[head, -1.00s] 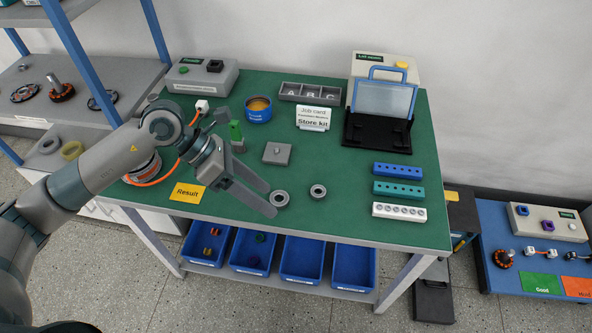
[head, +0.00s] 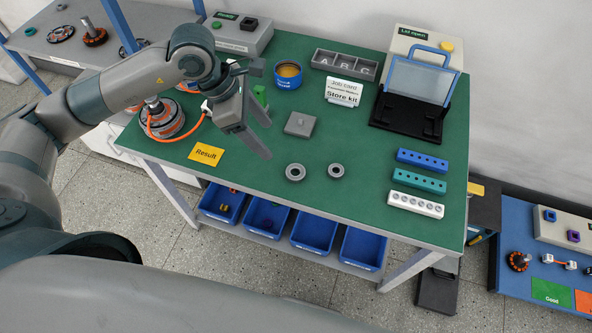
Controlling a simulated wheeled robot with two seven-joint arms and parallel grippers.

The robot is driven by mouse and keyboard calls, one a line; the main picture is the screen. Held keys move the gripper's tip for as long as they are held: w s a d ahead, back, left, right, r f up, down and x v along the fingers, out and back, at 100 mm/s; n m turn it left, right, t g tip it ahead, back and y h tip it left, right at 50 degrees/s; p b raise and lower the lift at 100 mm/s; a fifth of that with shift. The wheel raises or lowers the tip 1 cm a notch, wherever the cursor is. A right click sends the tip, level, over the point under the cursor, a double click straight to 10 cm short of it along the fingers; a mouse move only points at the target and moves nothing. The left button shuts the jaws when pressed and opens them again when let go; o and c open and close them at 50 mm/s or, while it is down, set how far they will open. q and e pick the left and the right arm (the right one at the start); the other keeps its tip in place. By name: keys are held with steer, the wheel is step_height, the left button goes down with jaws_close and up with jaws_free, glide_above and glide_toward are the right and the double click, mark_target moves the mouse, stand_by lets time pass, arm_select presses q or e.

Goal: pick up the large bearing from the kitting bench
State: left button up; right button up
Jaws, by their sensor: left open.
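Two grey bearing rings lie flat on the green kitting bench (head: 370,215) near its front edge. The left ring (head: 295,172) looks slightly larger than the right ring (head: 336,170). My left gripper (head: 264,140) is open and empty above the bench. Its fingers point right and toward the front, with the tips up and left of the larger ring and apart from it. Both rings are fully visible. My right gripper is not in view.
A grey block (head: 300,124) lies behind the rings. A yellow Result card (head: 206,153) and a motor with an orange cable (head: 163,118) are to the left. Blue, teal and white (head: 416,205) hole strips are to the right. The bench around the rings is clear.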

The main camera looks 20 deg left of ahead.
arm_select(q)
steer(key=p, duration=0.4)
glide_toward(297, 175)
steer(key=shift+r, duration=0.35)
steer(key=shift+w+d+f, duration=0.15)
steer(key=shift+d+f, duration=0.05)
steer(key=shift+f, duration=0.5)
steer(key=shift+p+x, duration=0.85)
steer(key=shift+p, duration=0.15)
steer(key=shift+p+x, duration=0.5)
steer(key=shift+x, duration=0.6)
steer(key=shift+d+f, duration=0.25)
steer(key=shift+f, duration=0.35)
